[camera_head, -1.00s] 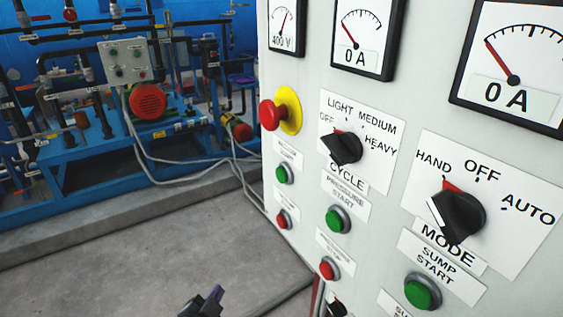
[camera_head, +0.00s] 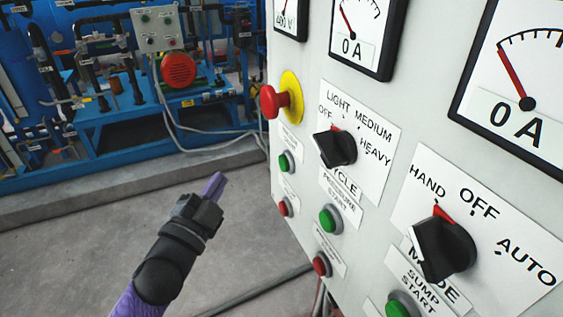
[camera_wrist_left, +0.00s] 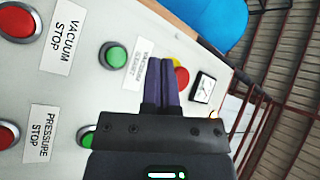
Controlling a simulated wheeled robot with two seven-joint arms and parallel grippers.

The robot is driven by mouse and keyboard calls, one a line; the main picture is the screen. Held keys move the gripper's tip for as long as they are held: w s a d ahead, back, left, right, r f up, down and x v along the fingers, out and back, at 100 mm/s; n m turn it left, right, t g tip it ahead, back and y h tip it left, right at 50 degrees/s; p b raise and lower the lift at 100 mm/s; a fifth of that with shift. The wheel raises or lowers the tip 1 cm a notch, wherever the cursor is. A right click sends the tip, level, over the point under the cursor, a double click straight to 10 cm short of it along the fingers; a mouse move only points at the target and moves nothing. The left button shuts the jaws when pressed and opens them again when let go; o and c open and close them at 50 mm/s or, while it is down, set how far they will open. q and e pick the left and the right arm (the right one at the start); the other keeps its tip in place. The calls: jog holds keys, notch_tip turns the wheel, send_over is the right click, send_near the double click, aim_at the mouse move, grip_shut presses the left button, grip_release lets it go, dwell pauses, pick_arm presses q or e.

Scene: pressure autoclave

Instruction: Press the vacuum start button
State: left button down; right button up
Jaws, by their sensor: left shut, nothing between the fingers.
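The vacuum start button (camera_head: 286,162) is the small green button in the left column of the white panel, below the red emergency knob. In the left wrist view the green button (camera_wrist_left: 114,56) is left of my fingers, next to a label partly covered by them. My left gripper (camera_head: 217,184) is shut and empty, out in front of the panel, left of the button and apart from it. Its purple fingers (camera_wrist_left: 163,72) are pressed together in the left wrist view. My right gripper is not in view.
The red emergency knob (camera_head: 274,101) on its yellow base sticks out above the button. The red vacuum stop button (camera_head: 286,207) is below. The cycle knob (camera_head: 335,148) and pressure start button (camera_head: 331,219) are to the right. Floor space left of the panel is open.

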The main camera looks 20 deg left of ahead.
aim_at(284, 163)
pick_arm(q)
jog(key=w+d+b, duration=0.1)
jog(key=w+d, duration=0.4)
jog(key=w, duration=0.1)
jog(key=shift+w+d, duration=0.3)
jog(key=shift+w, duration=0.1)
dwell(1.8)
jog(key=shift+w+d, duration=0.2)
jog(key=shift+d, duration=0.1)
